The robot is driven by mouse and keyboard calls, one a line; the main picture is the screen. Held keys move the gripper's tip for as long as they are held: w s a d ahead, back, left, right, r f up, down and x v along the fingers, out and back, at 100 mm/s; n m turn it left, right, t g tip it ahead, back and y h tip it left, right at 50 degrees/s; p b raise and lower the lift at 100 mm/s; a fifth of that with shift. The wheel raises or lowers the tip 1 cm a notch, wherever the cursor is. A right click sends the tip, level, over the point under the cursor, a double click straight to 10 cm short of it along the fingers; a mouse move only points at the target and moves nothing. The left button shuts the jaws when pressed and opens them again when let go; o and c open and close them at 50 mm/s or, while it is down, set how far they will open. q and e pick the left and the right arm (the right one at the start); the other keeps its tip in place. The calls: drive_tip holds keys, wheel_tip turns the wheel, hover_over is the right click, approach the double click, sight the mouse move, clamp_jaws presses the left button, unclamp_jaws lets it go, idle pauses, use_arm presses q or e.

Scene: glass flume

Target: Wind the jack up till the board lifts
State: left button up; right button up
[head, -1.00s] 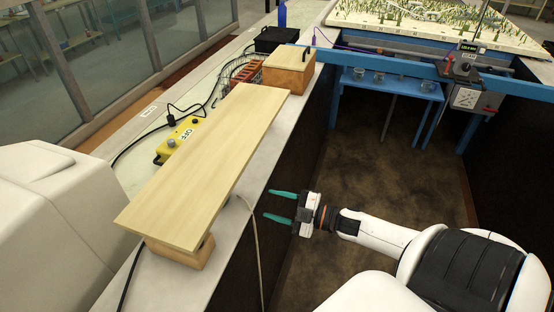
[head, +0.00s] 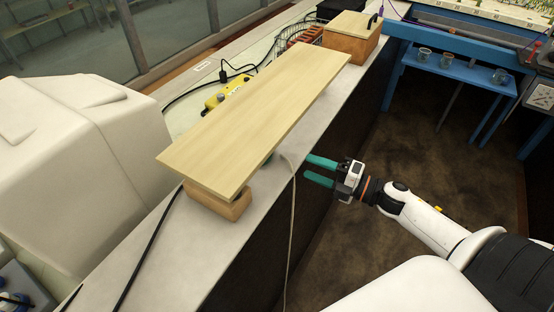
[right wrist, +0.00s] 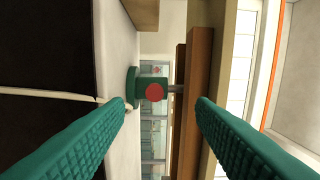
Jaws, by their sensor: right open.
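A long pale wooden board (head: 255,115) lies along the counter, its near end over a wooden block (head: 218,204). Under the board, a sliver of the green jack (head: 268,160) shows in the head view; the board hides the rest. In the right wrist view the jack (right wrist: 150,89) has a green base and body, a red round end facing me and a thin metal shaft towards the board (right wrist: 200,75). I cannot tell whether the shaft touches it. My right gripper (head: 313,169) is open and empty at the counter's edge, short of the jack. My left gripper is out of view.
A thin pale cord (head: 292,210) hangs over the counter edge near my right fingers. A yellow control box (head: 227,95) and a wooden box (head: 352,40) stand beyond the board. A blue bench (head: 455,75) with glass cups is at the back right.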

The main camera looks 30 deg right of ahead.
drive_tip(key=w+a+n, duration=0.1)
drive_tip(key=w+n, duration=0.2)
drive_tip(key=n, duration=0.2)
drive_tip(key=w+a+n+b, duration=0.1)
drive_tip(key=w+n, duration=0.2)
drive_tip(key=n, duration=0.1)
drive_tip(key=w+a+n+h+b, duration=0.1)
drive_tip(key=w+a+n, duration=0.1)
drive_tip(key=n, duration=0.3)
drive_tip(key=shift+w+a+n+t, duration=0.1)
drive_tip(key=shift+w+n+t, duration=0.2)
drive_tip(key=shift+w, duration=0.4)
drive_tip(key=shift+w+a+f, duration=0.15)
drive_tip(key=shift+w+a, duration=0.15)
drive_tip(key=shift+w, duration=0.15)
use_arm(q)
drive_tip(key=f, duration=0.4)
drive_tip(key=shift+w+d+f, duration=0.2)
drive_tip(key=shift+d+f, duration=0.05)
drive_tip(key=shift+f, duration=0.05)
use_arm(e)
drive_tip(key=c, duration=1)
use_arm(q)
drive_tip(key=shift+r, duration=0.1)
